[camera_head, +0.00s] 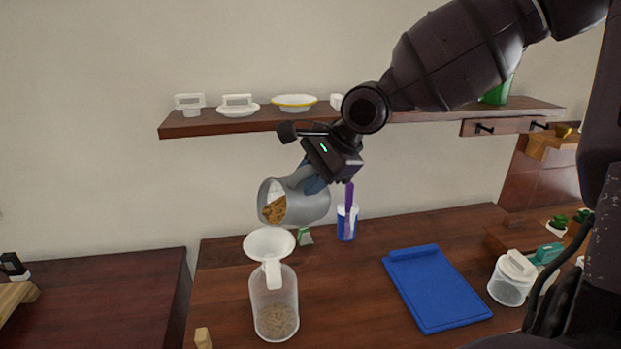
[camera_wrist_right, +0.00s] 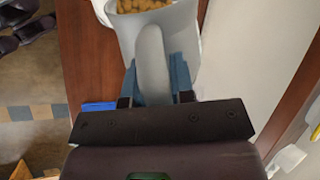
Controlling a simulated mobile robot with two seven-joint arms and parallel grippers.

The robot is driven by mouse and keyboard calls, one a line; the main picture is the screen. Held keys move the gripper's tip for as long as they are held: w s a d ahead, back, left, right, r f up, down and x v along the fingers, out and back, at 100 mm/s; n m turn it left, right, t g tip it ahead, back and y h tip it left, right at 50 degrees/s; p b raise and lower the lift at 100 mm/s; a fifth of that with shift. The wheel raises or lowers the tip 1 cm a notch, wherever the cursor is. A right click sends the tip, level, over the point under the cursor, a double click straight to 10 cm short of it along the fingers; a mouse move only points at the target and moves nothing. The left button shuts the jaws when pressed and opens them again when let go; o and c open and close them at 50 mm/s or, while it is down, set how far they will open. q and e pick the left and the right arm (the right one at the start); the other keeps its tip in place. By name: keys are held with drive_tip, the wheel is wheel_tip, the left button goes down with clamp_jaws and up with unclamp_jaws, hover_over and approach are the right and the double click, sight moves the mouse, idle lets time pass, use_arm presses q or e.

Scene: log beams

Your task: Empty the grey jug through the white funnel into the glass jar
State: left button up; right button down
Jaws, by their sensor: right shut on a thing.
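The grey jug (camera_head: 308,203) is held in the air, tilted with its mouth to the left, above and slightly right of the white funnel (camera_head: 269,243). Brown pieces (camera_head: 274,210) lie inside the jug near its mouth. My right gripper (camera_head: 318,178) is shut on the jug's handle, which also shows between the blue fingers in the right wrist view (camera_wrist_right: 158,82). The funnel sits in the top of the clear glass jar (camera_head: 274,295), which stands upright on the table. Some brown pieces lie at the jar's bottom. My left gripper is not in view.
A blue board (camera_head: 434,288) lies right of the jar. A blue-and-white cup (camera_head: 347,222) with a purple item stands behind. A lidded clear container (camera_head: 511,280) is at the right. A wooden shelf (camera_head: 225,125) with white dishes hangs above. A small wooden block (camera_head: 203,338) is near the jar.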

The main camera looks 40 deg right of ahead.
idle(0.3)
drive_tip(key=shift+a+f+b, duration=0.15)
drive_tip(key=shift+a+b, duration=0.05)
drive_tip(key=shift+b, duration=0.4)
drive_tip(key=shift+h, duration=0.3)
drive_tip(key=shift+a+b, duration=0.15)
drive_tip(key=shift+b, duration=0.25)
idle(1.6)
drive_tip(key=shift+a+f+h+b, duration=0.1)
drive_tip(key=shift+a+h+b, duration=0.05)
drive_tip(key=shift+h+b, duration=0.2)
drive_tip(key=shift+a+n+b, duration=0.1)
drive_tip(key=shift+n+b, duration=0.2)
idle(2.0)
drive_tip(key=shift+a+h+b, duration=0.15)
drive_tip(key=shift+h+b, duration=0.15)
drive_tip(key=shift+h, duration=0.05)
drive_tip(key=shift+a, duration=0.1)
idle(0.9)
